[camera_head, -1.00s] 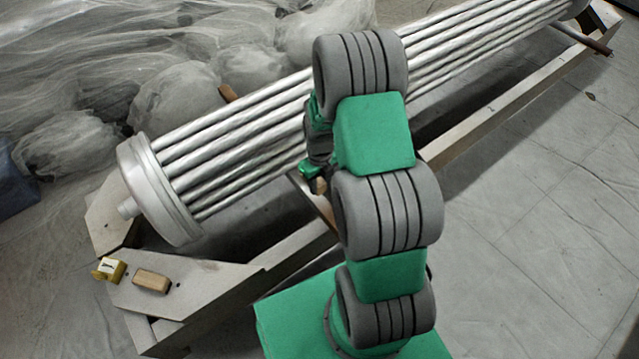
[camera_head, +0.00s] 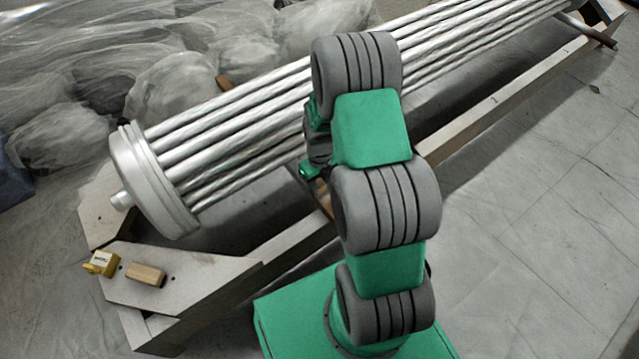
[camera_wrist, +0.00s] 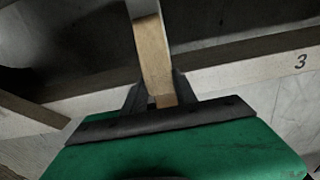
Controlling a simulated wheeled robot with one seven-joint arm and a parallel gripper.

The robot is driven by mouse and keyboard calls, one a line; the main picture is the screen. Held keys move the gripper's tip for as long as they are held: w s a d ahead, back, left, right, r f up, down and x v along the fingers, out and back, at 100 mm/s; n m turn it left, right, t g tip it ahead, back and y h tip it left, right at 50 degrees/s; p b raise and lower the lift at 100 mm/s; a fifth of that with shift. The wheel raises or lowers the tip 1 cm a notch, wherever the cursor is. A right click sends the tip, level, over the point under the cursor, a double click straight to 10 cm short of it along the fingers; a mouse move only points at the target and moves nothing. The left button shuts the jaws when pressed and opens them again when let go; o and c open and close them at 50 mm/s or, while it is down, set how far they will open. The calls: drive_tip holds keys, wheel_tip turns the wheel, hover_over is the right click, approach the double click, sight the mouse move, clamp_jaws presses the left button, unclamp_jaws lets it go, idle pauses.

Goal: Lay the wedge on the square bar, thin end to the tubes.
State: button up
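My gripper (camera_wrist: 158,92) has its two dark fingers close on either side of a tan wooden piece in the wrist view. I take this piece for the wedge (camera_wrist: 153,55); it points up the picture, away from my gripper. A paler grey strip, probably the square bar (camera_wrist: 141,7), continues in line beyond it. I cannot tell whether the wedge touches the bar. In the head view the brown bar (camera_head: 323,197) shows in part beside my arm, below the silver tubes (camera_head: 245,125). My arm hides most of the gripper there.
A yellow object (camera_head: 102,263) and a small wooden block (camera_head: 146,275) lie on the frame's near-left plate (camera_head: 205,275). The frame rail (camera_head: 490,115) runs below the tubes; a "3" marks the rail in the wrist view (camera_wrist: 299,62). Sheeted bundles fill the back left.

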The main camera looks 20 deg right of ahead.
drive_tip(key=o, duration=0.5)
drive_tip(key=shift+o, duration=0.2)
wheel_tip(320, 180, up, 9)
drive_tip(key=p, duration=0.3)
drive_tip(key=shift+f, duration=0.15)
drive_tip(key=s+a+r+n+t+p, duration=0.1)
drive_tip(key=s+a+r+n+p, duration=0.15)
drive_tip(key=r+n+p, duration=0.9)
drive_tip(key=s+a+r+n+t+p, duration=0.1)
drive_tip(key=a+r+n+p, duration=0.3)
drive_tip(key=r, duration=1.5)
drive_tip(key=s+a+r+n+p, duration=0.1)
drive_tip(key=s+r+n+p, duration=0.2)
drive_tip(key=r+n, duration=0.3)
drive_tip(key=s+a+r+n+p, duration=0.1)
drive_tip(key=s+r+n+p, duration=0.2)
drive_tip(key=r+n, duration=0.3)
drive_tip(key=s+a+r+n+t+p, duration=0.1)
drive_tip(key=s+r+n+p, duration=0.2)
drive_tip(key=r+n+p, duration=0.2)
wheel_tip(320, 180, up, 3)
drive_tip(key=shift+a+r+n+p, duration=0.1)
drive_tip(key=shift+a+n+p, duration=0.2)
drive_tip(key=shift+n, duration=0.45)
